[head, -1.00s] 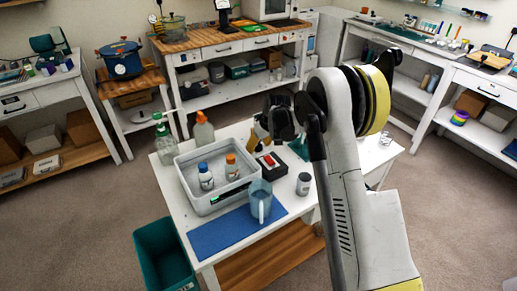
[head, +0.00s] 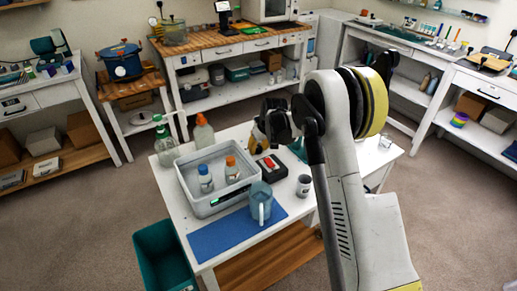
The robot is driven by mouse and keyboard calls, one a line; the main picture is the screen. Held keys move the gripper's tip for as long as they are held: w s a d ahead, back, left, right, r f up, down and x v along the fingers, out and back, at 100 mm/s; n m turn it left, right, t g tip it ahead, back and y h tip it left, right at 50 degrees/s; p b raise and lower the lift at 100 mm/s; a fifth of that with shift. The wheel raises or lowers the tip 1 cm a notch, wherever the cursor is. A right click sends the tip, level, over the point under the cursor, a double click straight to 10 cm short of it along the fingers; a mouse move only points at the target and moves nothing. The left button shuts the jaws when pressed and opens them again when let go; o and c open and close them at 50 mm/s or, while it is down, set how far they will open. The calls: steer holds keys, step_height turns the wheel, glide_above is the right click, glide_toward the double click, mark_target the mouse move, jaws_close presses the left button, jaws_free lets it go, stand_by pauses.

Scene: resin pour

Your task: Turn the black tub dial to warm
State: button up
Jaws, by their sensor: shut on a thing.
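A pale grey tub (head: 184,186) stands on the white table, with a blue-labelled bottle (head: 205,178) and an orange-capped bottle (head: 231,168) inside. A dark panel with a green display (head: 222,199) is on its front wall. I cannot make out a black dial or its setting. My gripper (head: 268,130) is dark, above the table's far side, up and to the right of the tub. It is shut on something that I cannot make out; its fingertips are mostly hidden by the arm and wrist. A yellow-brown and dark object (head: 257,140) shows just below it.
A black box with a red switch (head: 269,164) lies right of the tub. A blue jug (head: 261,202) stands on a blue mat (head: 215,239) in front. A small can (head: 303,186) and two bottles at the back left stand nearby. A teal bin (head: 160,258) is on the floor.

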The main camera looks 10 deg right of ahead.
steer(key=m, duration=0.2)
steer(key=m+h, duration=0.1)
steer(key=m, duration=0.1)
steer(key=shift+a+h, duration=0.15)
steer(key=shift+h, duration=0.15)
jaws_close()
steer(key=m+h, duration=0.1)
steer(key=m, duration=0.3)
steer(key=shift+m+h, duration=0.3)
steer(key=shift+m, duration=0.1)
steer(key=o, duration=1.2)
jaws_free()
steer(key=v, duration=1.2)
steer(key=shift+w, duration=0.1)
